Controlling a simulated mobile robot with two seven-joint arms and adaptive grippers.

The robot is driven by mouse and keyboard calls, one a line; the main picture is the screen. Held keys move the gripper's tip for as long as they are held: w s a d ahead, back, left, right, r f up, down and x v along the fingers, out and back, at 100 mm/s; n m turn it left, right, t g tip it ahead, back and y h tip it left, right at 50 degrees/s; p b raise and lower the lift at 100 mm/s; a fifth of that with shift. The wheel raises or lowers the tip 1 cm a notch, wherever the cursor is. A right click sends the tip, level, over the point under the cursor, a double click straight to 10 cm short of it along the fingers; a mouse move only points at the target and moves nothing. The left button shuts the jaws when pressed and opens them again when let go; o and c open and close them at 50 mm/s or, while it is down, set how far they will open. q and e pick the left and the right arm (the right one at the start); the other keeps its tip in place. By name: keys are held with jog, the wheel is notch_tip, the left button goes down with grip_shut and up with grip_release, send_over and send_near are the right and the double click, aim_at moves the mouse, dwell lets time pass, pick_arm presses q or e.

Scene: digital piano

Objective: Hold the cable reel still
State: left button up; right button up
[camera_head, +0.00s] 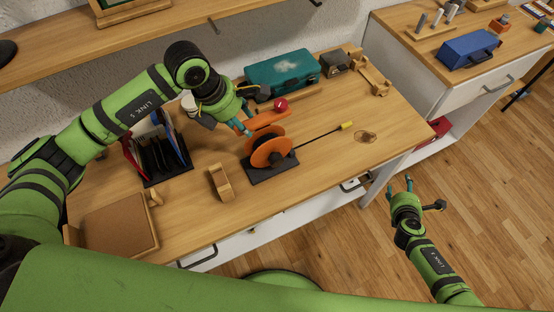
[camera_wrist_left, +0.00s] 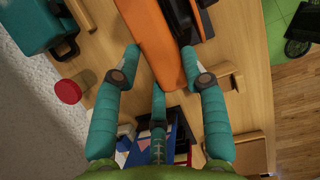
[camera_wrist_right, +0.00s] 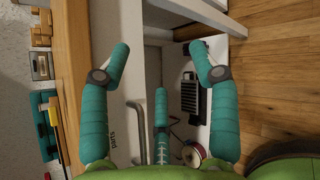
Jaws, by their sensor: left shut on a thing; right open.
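The cable reel (camera_head: 271,152) is orange and stands on a dark base (camera_head: 272,169) on the wooden desk. A dark cable with a yellow end (camera_head: 347,126) runs from it to the right across the desk. My left gripper (camera_head: 243,128) is at the reel's back left edge. In the left wrist view its teal fingers (camera_wrist_left: 160,62) close on the orange reel (camera_wrist_left: 162,38) from both sides. My right gripper (camera_head: 401,186) is open and empty in front of the desk, beyond its right front edge. In the right wrist view its fingers (camera_wrist_right: 160,70) are spread with nothing between them.
A teal toolbox (camera_head: 282,73) and a red round-topped thing (camera_head: 280,104) are behind the reel. The desk's right part is mostly clear. An open drawer shows in the right wrist view (camera_wrist_right: 190,12).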

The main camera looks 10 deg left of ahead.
aim_at(278, 163)
jog(key=w+r+n+t, duration=0.2)
jog(key=w+r+n, duration=0.3)
jog(key=r, duration=0.3)
jog(key=a+r+n+y, duration=0.1)
jog(key=a+n, duration=0.2)
jog(key=a+r+n+t+y, duration=0.1)
jog(key=a+n+y, duration=0.1)
jog(key=a+n, duration=0.1)
jog(key=a+r+n+t+y, duration=0.1)
jog(key=a+r+n, duration=0.1)
jog(key=a, duration=0.3)
jog(key=shift+s+n+y, duration=0.3)
jog(key=shift+s+n, duration=0.05)
jog(key=shift+n, duration=0.15)
jog(key=s+a+n, duration=0.1)
jog(key=a, duration=0.1)
jog(key=s+a+n+y, duration=0.2)
jog(key=a, duration=0.1)
jog(key=shift+s+a+f, duration=0.15)
jog(key=shift+s+a, duration=0.1)
jog(key=shift+a, duration=0.1)
jog(key=s+a+r+n+y, duration=0.2)
jog(key=s+a+n+y, duration=0.5)
jog(key=s+a, duration=0.7)
jog(key=shift+n+g+h, duration=0.3)
jog(key=shift+n, duration=0.3)
jog(key=x, duration=1.2)
jog(key=shift+w+a, duration=0.1)
jog(key=shift+a, duration=0.35)
jog(key=c, duration=1.2)
